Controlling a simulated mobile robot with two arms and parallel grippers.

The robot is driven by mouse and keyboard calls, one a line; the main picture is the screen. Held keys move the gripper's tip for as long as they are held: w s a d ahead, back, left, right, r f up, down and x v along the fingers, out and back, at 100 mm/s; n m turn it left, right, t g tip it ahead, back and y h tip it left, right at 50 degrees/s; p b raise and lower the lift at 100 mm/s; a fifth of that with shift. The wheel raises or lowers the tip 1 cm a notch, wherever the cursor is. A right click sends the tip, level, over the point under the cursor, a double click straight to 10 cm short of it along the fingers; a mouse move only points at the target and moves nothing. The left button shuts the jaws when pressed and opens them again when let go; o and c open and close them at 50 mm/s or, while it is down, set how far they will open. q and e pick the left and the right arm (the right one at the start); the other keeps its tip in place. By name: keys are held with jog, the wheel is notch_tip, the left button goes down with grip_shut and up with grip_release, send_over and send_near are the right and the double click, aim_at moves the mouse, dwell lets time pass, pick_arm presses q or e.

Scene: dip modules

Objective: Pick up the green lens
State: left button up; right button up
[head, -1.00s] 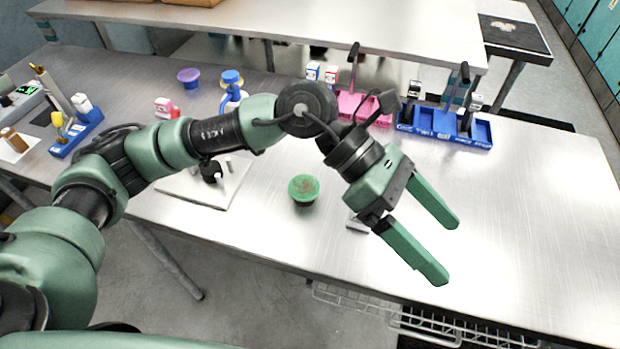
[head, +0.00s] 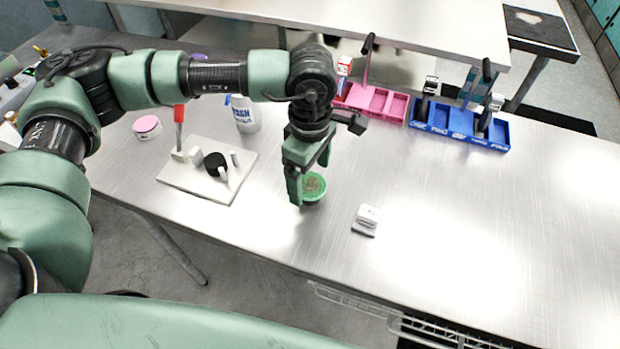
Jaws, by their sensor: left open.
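The green lens (head: 315,188) is a round green piece with a brownish top, on the metal table near its front edge in the head view. My left gripper (head: 309,180) points down at it and is open. One finger is in front of the lens's left side and hides part of it. The other finger shows behind, near the lens's far side. I cannot tell whether either finger touches the lens. My right gripper is not in view.
A white board (head: 190,185) with small parts lies left of the lens. A pink tray (head: 375,101) and a blue tray (head: 460,126) with upright tools are at the back. The table's right side is clear.

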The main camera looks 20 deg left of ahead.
pick_arm(q)
jog(key=shift+f, duration=0.5)
jog(key=c, duration=1.4)
jog(key=shift+c, duration=0.2)
